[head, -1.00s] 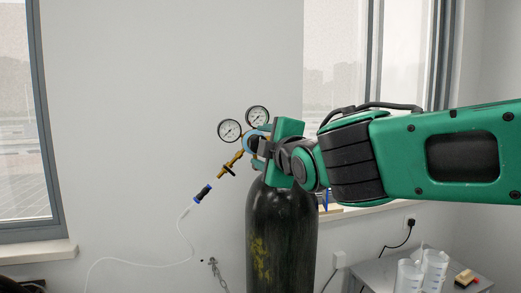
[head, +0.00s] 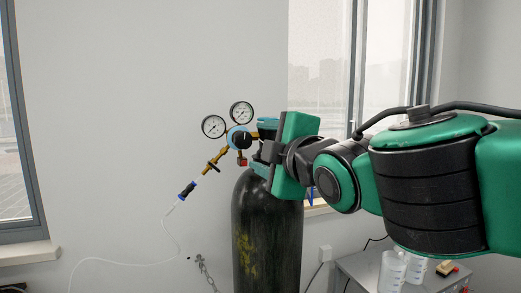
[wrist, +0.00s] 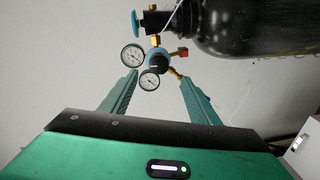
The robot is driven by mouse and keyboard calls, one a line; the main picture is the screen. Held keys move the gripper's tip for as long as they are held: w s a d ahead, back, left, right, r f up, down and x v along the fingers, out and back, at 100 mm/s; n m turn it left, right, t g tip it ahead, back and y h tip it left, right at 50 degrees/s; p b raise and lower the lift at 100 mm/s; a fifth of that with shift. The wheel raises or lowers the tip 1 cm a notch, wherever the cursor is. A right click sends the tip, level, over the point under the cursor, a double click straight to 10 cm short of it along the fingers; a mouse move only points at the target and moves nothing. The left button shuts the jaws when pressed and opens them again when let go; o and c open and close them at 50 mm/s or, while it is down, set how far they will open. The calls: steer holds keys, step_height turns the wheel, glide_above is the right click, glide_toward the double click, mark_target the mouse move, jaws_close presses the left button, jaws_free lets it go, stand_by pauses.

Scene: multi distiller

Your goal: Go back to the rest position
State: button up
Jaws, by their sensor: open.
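My gripper (wrist: 158,92) is open and empty in the wrist view, its two green fingers apart. The regulator (wrist: 158,62), with two round gauges, shows beyond and between the fingertips, apart from them as far as I can tell. In the head view the regulator (head: 240,138) sits at the top of the dark gas cylinder (head: 262,235). The green wrist and gripper body (head: 296,155) are just right of it and hide part of the valve. The cylinder (wrist: 255,28) also shows at the top right of the wrist view.
A white hose (head: 168,235) runs from the regulator's outlet down to the left. A chain (head: 206,272) hangs by the cylinder. A metal table (head: 352,270) at the lower right holds clear beakers (head: 393,270). Windows flank the bare wall; the wall side at left is free.

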steer(key=s+d+f+m+g+h, duration=0.1)
steer(key=d+f+m+g+h, duration=0.4)
steer(key=d+f, duration=0.7)
steer(key=s+d+f+m+g+h, duration=0.1)
steer(key=d+f+m+g+h, duration=0.15)
steer(key=d+f+m, duration=0.95)
steer(key=s+d+f+m+g, duration=0.2)
steer(key=s+d+f+g, duration=0.1)
steer(key=s, duration=0.4)
steer(key=s+d+f+m+g+y, duration=0.1)
steer(key=s+d+f+m+g, duration=0.2)
steer(key=s+d, duration=0.2)
steer(key=s+d+f+m+g+y, duration=0.1)
steer(key=s+d+f+m+g, duration=0.2)
steer(key=s, duration=0.8)
steer(key=shift+s+d+f, duration=0.15)
steer(key=shift+d+f, duration=0.25)
steer(key=shift+f, duration=0.15)
